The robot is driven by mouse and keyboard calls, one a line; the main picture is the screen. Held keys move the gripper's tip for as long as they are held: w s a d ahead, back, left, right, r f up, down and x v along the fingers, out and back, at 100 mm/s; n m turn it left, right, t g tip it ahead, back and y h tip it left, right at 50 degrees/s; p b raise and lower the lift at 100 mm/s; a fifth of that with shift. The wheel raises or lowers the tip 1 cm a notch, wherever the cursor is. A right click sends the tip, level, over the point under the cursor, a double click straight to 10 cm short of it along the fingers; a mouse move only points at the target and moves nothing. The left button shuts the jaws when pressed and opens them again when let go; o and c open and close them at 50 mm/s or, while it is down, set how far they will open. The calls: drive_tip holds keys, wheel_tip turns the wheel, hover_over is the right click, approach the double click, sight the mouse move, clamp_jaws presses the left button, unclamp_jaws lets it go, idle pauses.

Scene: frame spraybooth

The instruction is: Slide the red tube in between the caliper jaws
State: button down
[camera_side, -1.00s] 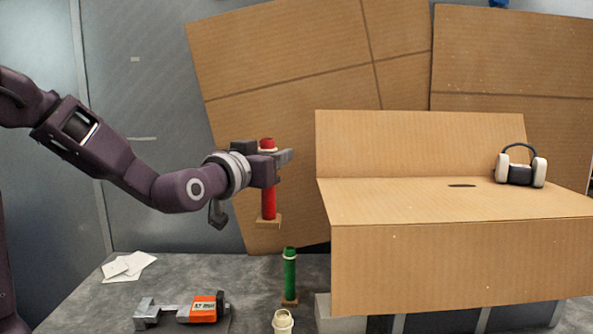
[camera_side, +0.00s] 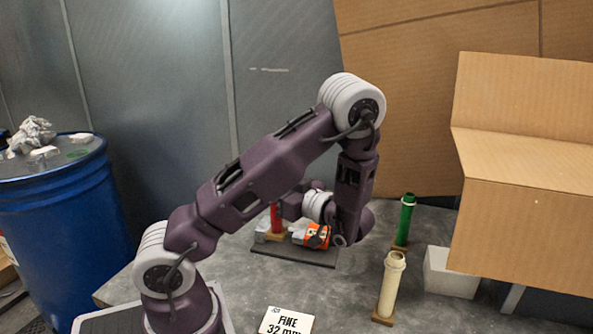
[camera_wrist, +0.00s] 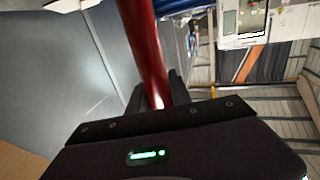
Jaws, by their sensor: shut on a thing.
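The red tube (camera_side: 276,216) stands upright on its small wooden foot in the side view, low at the caliper. My gripper (camera_side: 283,208) is shut on it, mostly hidden behind my arm. The wrist view shows the tube (camera_wrist: 146,45) running between my fingers (camera_wrist: 152,97). The caliper, with its orange body (camera_side: 316,236), lies on a dark plate (camera_side: 290,254). Its grey jaw (camera_side: 262,228) shows just left of the tube, with grey parts to the right. The tube appears between the jaws, but I cannot tell whether its foot rests on the plate.
A green tube (camera_side: 405,220) and a cream tube (camera_side: 391,285) stand on wooden feet to the right. A white block (camera_side: 450,272) and a cardboard structure (camera_side: 520,225) are beyond them. A blue barrel (camera_side: 60,210) stands left.

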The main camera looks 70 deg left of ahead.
wheel_tip(320, 180, down, 6)
drive_tip(key=shift+d+f, duration=0.15)
drive_tip(key=shift+f, duration=0.1)
idle(0.6)
drive_tip(key=shift+w+a, duration=2)
drive_tip(key=shift+a, duration=0.3)
idle(1.2)
drive_tip(key=c, duration=1.1)
unclamp_jaws()
drive_tip(key=w+d+r, duration=0.2)
drive_tip(key=d+r, duration=0.2)
drive_tip(key=r, duration=0.3)
drive_tip(key=shift+d, duration=0.25)
